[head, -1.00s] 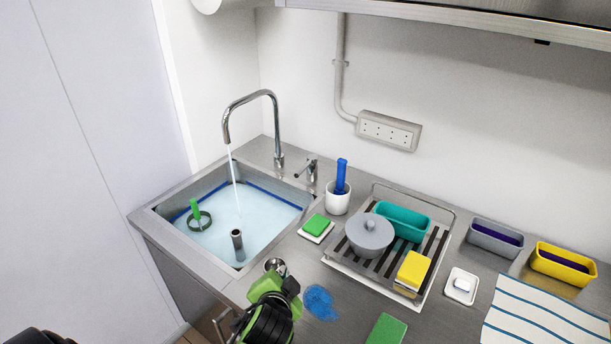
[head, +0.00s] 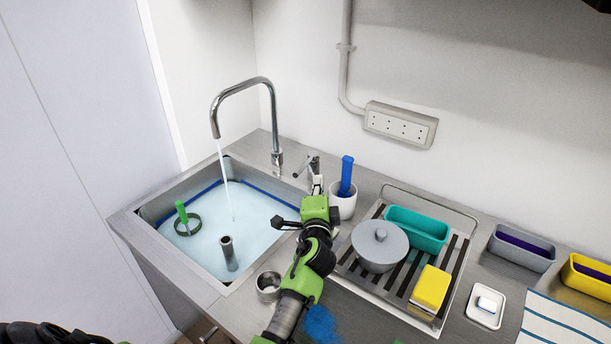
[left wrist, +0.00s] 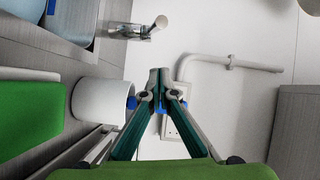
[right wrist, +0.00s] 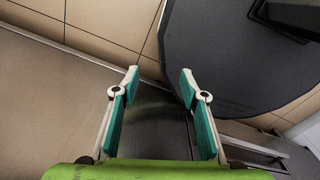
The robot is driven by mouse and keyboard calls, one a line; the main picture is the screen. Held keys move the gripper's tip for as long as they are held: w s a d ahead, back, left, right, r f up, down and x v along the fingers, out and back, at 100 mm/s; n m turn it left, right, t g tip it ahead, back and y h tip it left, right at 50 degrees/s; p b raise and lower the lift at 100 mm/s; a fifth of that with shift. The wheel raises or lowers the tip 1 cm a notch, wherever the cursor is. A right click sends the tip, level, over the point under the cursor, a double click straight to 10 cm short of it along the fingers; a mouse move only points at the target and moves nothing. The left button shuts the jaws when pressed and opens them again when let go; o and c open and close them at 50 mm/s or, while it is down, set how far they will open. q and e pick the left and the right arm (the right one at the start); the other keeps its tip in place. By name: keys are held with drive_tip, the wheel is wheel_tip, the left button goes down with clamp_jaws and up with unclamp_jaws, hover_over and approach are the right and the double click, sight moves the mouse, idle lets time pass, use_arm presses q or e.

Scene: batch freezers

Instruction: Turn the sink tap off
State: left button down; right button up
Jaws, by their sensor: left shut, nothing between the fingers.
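The chrome tap (head: 276,120) stands at the sink's back edge, and a stream of water (head: 224,170) runs from its spout into the sink (head: 140,222). The tap's small lever valve (head: 308,166) stands on the counter to its right; it also shows at the top of the left wrist view (left wrist: 135,30). My left gripper (head: 318,183) is shut and empty, just in front of the lever valve in the head view, with a gap to it in the left wrist view. My right gripper (right wrist: 160,76) is open and empty, away from the sink, over dark surfaces and floor tiles.
A white cup (head: 342,206) with a blue-handled tool (head: 347,175) stands close right of my left gripper. A drying rack (head: 449,290) holds a grey pot (head: 379,248) and a teal tub (head: 416,230). Bluish water, a green-handled ring and an upright pipe are in the sink.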

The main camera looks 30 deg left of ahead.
sight(298, 175)
use_arm(q)
drive_tip(key=shift+m+t+h, duration=0.3)
drive_tip(key=shift+m+h, duration=0.2)
drive_tip(key=shift+h, duration=0.2)
drive_tip(key=a+p, duration=0.1)
drive_tip(key=a, duration=0.1)
drive_tip(key=a+p, duration=0.2)
drive_tip(key=w+a+p, duration=0.1)
drive_tip(key=a, duration=0.2)
drive_tip(key=shift+w+f, duration=0.1)
drive_tip(key=shift+f, duration=0.1)
drive_tip(key=shift+s+a+f, duration=0.1)
drive_tip(key=shift+s+a, duration=0.1)
drive_tip(key=shift+a, duration=1.05)
use_arm(e)
drive_tip(key=w+r, duration=0.1)
drive_tip(key=r, duration=0.1)
drive_tip(key=w+r, duration=0.1)
drive_tip(key=r, duration=0.1)
drive_tip(key=shift+w+a+r, duration=0.1)
drive_tip(key=shift+w+a, duration=0.2)
drive_tip(key=shift+w, duration=0.05)
drive_tip(key=shift+a, duration=0.1)
